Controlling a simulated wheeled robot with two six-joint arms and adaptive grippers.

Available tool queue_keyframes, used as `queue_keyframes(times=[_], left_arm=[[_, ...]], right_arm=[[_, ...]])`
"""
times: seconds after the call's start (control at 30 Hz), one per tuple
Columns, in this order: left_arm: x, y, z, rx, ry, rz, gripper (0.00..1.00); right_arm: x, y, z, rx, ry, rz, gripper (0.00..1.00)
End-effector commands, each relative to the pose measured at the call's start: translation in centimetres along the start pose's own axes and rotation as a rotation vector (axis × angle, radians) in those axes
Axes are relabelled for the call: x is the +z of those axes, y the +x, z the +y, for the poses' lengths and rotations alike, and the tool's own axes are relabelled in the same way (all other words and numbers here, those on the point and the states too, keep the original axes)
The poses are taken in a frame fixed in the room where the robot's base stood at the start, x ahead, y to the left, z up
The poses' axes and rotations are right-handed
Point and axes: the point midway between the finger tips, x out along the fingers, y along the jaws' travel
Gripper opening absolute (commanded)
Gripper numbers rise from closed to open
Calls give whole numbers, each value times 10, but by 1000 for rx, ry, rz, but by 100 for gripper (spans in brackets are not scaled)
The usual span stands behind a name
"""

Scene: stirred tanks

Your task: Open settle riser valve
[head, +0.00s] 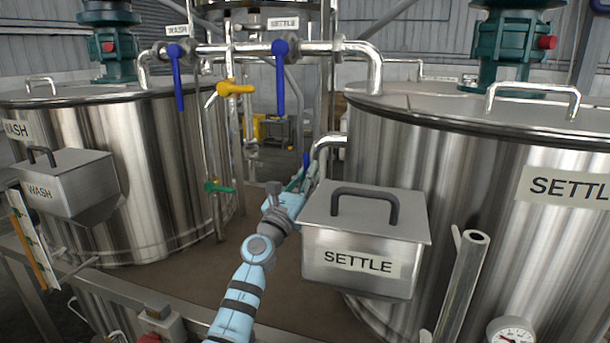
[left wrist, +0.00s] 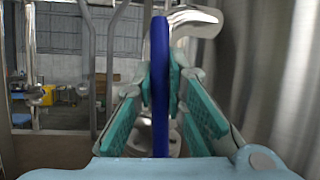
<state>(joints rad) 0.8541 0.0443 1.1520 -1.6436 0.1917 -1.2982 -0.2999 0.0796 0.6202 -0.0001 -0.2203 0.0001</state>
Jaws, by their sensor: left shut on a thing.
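A blue lever handle (head: 306,160) shows small beside the bent pipe at the left side of the SETTLE tank. It also stands upright in the left wrist view (left wrist: 160,80), between the two green finger pads. My left gripper (head: 302,180) is shut on this handle; its fingers are partly hidden behind the SETTLE box. In the left wrist view my left gripper (left wrist: 160,100) has a pad on each side of the blue handle. The valve body is mostly hidden behind the handle and fingers. My right gripper is not in view.
The SETTLE tank (head: 480,200) and its lidded box (head: 345,230) stand close right of my left arm. The WASH tank (head: 140,180) is at the left. Overhead, blue levers hang under the WASH (head: 178,75) and SETTLE (head: 280,75) labels. Yellow (head: 235,88) and green (head: 218,187) levers stand between the tanks.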

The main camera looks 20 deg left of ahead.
Motion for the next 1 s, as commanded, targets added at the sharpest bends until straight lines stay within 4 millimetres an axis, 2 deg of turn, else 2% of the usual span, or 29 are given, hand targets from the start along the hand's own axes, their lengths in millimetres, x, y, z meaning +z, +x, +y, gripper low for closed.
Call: queue_keyframes(times=[0.07, 0.1, 0.2, 0.57, 0.73, 0.9, 1.0], left_arm=[[0, 0, 0, 0, -1, -1, 0], [0, 0, 0, 0, -1, -1, 18], [0, 0, 0, 1, -1, -1, 33], [-1, -5, 1, 1, 0, 1, 33], [-1, -32, 1, 1, 5, 1, 33], [-2, -82, 1, 1, 5, 2, 33], [-2, -104, 0, 1, 2, 2, 33]], right_arm=[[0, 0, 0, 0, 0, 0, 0], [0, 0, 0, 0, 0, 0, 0], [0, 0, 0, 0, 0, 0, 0], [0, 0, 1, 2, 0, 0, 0], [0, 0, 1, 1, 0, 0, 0], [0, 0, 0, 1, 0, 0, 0], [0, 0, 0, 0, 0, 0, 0]])
